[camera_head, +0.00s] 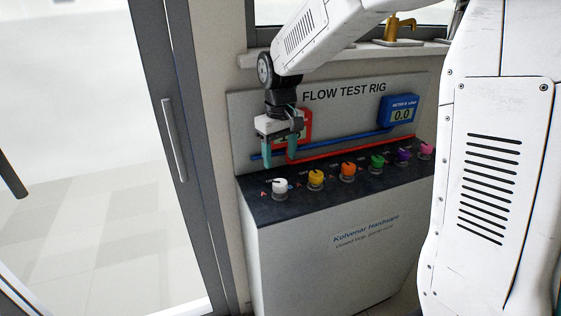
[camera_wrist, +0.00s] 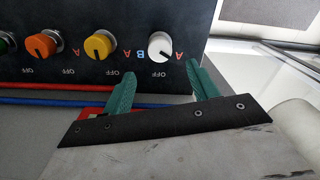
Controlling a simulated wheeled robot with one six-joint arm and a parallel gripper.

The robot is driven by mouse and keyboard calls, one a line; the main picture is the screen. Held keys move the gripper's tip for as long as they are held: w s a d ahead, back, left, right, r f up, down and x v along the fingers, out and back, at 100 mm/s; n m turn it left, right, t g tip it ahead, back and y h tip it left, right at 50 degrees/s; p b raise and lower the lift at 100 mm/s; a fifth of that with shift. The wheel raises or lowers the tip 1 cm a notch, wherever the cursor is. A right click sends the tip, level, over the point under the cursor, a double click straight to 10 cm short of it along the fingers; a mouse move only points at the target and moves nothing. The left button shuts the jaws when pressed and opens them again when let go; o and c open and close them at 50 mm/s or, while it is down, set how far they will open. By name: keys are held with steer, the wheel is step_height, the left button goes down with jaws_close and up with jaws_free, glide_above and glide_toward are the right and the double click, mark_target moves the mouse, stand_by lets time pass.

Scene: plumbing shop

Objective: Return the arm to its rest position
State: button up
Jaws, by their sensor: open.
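My gripper (camera_head: 281,150) is open and empty, with its teal fingers pointing down in front of the rig's back panel. In the wrist view, my gripper (camera_wrist: 160,85) shows its two fingers spread apart, with the white knob (camera_wrist: 160,46) beyond the gap between them. In the head view, the white knob (camera_head: 280,186) stands on the dark top of the flow test rig (camera_head: 300,245), below the fingers and apart from them. My white arm reaches across the top of the head view.
More knobs line the rig top: yellow (camera_head: 316,177), orange (camera_head: 348,169), green (camera_head: 377,161), purple and pink. A blue meter (camera_head: 401,111) reads 0.0; a red meter (camera_head: 306,124) is partly hidden behind my gripper. Red and blue pipes cross the panel. A glass door (camera_head: 100,170) stands left.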

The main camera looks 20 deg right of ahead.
stand_by(0.4)
steer(key=s+d+r+m, duration=0.1)
steer(key=s+r, duration=0.2)
steer(key=s, duration=1.2)
steer(key=s+d+r+m+t, duration=0.1)
steer(key=s+d+r+m, duration=0.1)
steer(key=s, duration=1.3)
steer(key=shift+s+d+r, duration=0.15)
steer(key=shift+s+r, duration=0.05)
steer(key=shift+r, duration=0.3)
